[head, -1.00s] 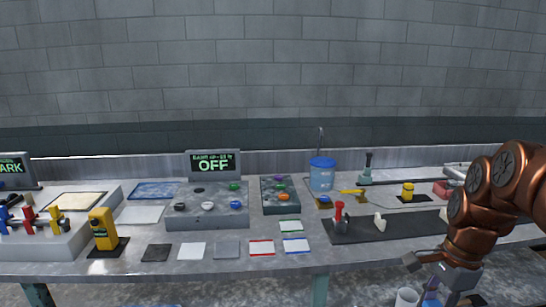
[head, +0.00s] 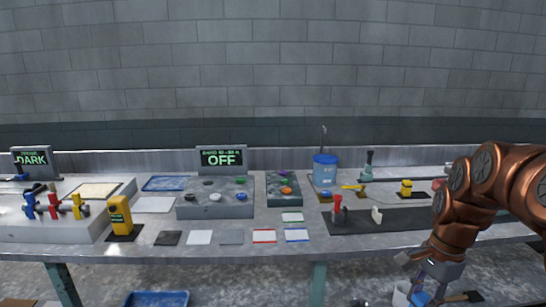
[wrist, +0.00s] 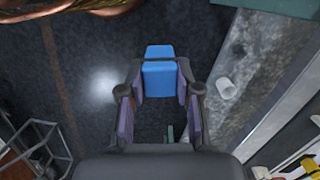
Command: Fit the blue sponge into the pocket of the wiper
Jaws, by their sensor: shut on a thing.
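My gripper (wrist: 160,95) is shut on the blue sponge (wrist: 160,75), which sticks out beyond the fingertips in the wrist view. In the head view my gripper (head: 422,290) hangs low at the lower right, in front of the bench and below its top, with blue showing at its tip. A small yellow tool (head: 352,187) lies on the bench right of the blue bucket; it may be the wiper, but it is too small to tell. I cannot make out a pocket in either view.
The long bench (head: 285,252) carries switch boxes, flat coloured cards, a yellow meter (head: 119,216), a blue bucket (head: 324,171) and a dark mat (head: 390,221). A white cup (wrist: 226,88) and a blue tray (head: 155,300) are lower down. Open floor lies under my gripper.

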